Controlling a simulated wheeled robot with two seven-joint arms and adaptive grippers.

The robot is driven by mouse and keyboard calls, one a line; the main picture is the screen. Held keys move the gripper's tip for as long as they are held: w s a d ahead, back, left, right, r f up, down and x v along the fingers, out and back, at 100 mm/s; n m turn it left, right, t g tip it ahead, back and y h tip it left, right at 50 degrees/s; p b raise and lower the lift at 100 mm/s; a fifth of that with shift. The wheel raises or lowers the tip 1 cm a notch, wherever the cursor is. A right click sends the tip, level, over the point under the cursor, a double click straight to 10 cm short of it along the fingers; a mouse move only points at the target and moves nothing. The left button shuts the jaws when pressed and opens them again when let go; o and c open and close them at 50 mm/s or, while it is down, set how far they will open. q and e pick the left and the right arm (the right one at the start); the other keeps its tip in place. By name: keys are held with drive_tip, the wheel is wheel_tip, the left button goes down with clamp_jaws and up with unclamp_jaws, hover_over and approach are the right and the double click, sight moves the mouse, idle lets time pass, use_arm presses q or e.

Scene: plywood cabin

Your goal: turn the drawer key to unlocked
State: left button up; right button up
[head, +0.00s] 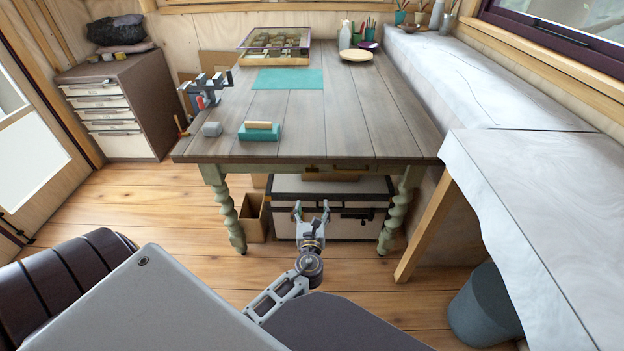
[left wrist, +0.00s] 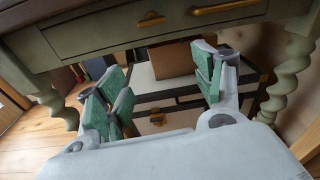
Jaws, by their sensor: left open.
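The table drawer (left wrist: 105,35) is a green-grey front under the table top, seen closed in the left wrist view. On it are a small brass piece (left wrist: 151,20), which looks like the key at its lock, and a long brass handle (left wrist: 226,8) to its right. The key's turn angle is too small to tell. In the head view the drawer edge shows small brass parts (head: 313,167). My left gripper (head: 312,211) is open and empty, below and in front of the drawer, apart from the key. Its green-padded fingers (left wrist: 165,78) spread wide. My right gripper is out of view.
A white chest with black edges (head: 328,226) and a cardboard box (left wrist: 172,60) stand under the table. Twisted green table legs (head: 230,218) flank the space. On the table (head: 335,120) are a teal block, a grey cube and a vise. A bin (head: 484,306) stands right.

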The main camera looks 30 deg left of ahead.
sight(312, 173)
use_arm(q)
wheel_tip(312, 173, up, 4)
drive_tip(key=shift+a+f+m+y, duration=0.15)
drive_tip(key=shift+f+m+y, duration=0.1)
drive_tip(key=shift+m+y, duration=0.25)
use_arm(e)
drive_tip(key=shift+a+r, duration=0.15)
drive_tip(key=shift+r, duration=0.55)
use_arm(q)
drive_tip(key=b+x, duration=0.1)
drive_tip(key=x, duration=1)
drive_tip(key=shift+w+r+b, duration=0.1)
drive_tip(key=shift+r+b, duration=0.05)
drive_tip(key=shift+b, duration=0.25)
drive_tip(key=shift+x, duration=0.95)
drive_tip(key=shift+w+a, duration=0.15)
drive_tip(key=shift+w, duration=0.15)
drive_tip(key=shift+t, duration=0.3)
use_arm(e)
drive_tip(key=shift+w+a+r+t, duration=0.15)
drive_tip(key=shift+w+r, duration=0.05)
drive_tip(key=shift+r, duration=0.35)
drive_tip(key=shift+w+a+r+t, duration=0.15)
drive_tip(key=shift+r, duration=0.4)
use_arm(q)
drive_tip(key=shift+r, duration=0.1)
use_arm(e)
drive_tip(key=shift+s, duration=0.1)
